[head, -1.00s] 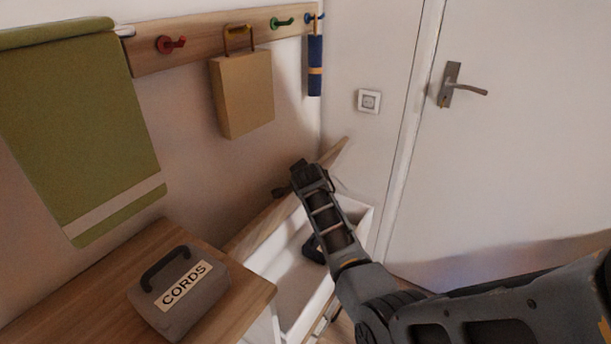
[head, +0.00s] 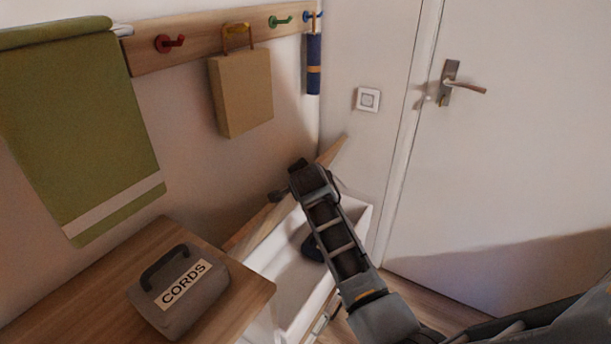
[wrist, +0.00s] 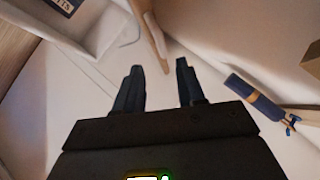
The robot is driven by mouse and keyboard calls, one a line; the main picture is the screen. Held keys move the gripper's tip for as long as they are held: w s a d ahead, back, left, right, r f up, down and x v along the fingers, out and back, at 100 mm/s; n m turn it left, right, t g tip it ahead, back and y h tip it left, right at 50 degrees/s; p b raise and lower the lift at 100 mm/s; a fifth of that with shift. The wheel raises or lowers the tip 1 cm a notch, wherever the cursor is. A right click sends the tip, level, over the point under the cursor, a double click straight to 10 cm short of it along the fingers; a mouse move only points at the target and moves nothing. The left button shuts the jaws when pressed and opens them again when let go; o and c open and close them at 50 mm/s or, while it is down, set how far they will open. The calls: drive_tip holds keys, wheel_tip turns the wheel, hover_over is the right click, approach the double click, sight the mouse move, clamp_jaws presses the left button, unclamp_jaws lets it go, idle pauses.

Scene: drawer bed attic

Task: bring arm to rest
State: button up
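My arm reaches up from the lower right in the head view, over an open white drawer (head: 290,285). My gripper shows at the bottom of the wrist view (wrist: 158,85), its two dark fingers spread apart with nothing between them. In the head view the fingers are mostly hidden behind the wrist. A dark object (head: 312,248) lies inside the drawer, partly hidden by my arm.
A grey case labelled CORDS (head: 180,290) stands on the wooden top (head: 85,290). A closed white door (head: 520,150) is at right.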

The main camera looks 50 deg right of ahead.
idle(0.4)
drive_tip(key=s+a+f+n+t+y, duration=0.25)
drive_tip(key=s+a+n, duration=0.35)
drive_tip(key=s+a, duration=0.5)
drive_tip(key=s+a+f+n+t+y, duration=0.2)
drive_tip(key=s+a+f+n+t, duration=0.15)
drive_tip(key=s+a+n, duration=0.55)
drive_tip(key=s+a+r+n+y, duration=0.1)
drive_tip(key=s+a+r+n, duration=0.1)
drive_tip(key=s+a+r, duration=0.3)
drive_tip(key=s+a+r+n+t+y, duration=0.1)
drive_tip(key=s+a+r, duration=0.3)
drive_tip(key=s, duration=0.5)
drive_tip(key=s+a+r+n+y, duration=0.2)
drive_tip(key=s+a+r, duration=0.3)
drive_tip(key=s, duration=0.3)
drive_tip(key=shift+a+r+n+y, duration=0.35)
drive_tip(key=shift+a+n, duration=0.05)
drive_tip(key=shift+a, duration=0.35)
